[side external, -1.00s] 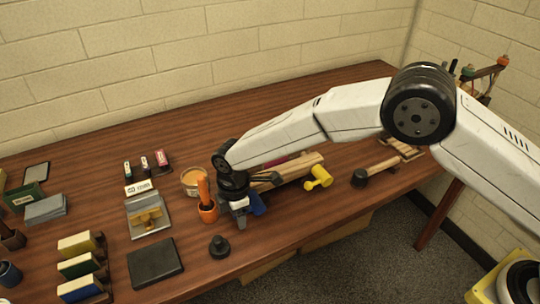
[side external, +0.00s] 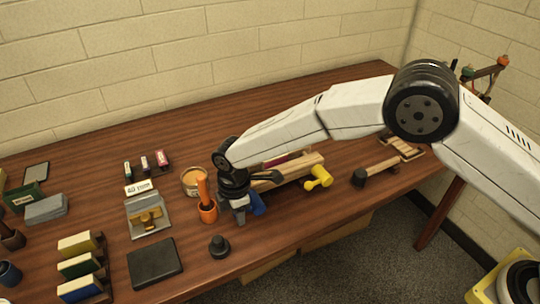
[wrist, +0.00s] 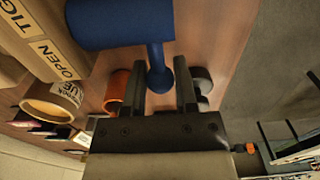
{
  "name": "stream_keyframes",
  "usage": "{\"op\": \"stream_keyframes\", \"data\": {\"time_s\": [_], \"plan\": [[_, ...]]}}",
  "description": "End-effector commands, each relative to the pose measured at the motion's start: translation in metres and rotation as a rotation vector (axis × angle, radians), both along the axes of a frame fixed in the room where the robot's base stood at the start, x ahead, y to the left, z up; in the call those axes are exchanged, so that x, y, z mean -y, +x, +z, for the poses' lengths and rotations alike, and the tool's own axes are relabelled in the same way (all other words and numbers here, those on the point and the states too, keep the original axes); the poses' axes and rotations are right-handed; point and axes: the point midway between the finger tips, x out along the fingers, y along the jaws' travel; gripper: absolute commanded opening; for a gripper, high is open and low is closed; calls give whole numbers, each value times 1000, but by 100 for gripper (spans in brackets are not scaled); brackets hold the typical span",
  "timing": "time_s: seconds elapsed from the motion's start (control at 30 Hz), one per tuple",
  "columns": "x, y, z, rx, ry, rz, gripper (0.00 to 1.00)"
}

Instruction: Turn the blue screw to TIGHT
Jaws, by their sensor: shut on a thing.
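The blue screw (wrist: 120,22) has a thick blue cylinder and a thin stem ending in a round knob. My gripper (wrist: 160,88) is shut on the blue screw at this stem and knob, one finger on each side. In the side external view the blue screw (side external: 258,204) shows only in part, right beside my gripper (side external: 240,216), which hides the rest. I cannot read how far the screw is turned.
A yellow screw (side external: 319,178) sits at the right end of the wooden beam (side external: 295,167). A black knobbed piece (side external: 219,246) stands in front, near the table edge.

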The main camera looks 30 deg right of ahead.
Motion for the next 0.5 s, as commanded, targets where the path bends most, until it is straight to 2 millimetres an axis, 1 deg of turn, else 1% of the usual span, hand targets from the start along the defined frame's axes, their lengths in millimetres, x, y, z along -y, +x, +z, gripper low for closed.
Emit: {"op": "stream_keyframes", "data": {"time_s": [0.03, 0.33, 0.5], "plan": [[0, 1, 3, 2, 0, 1, 0], [0, 1, 5, 2, 0, 1, 0], [1, 1, 10, 2, 1, 1, 0]]}}
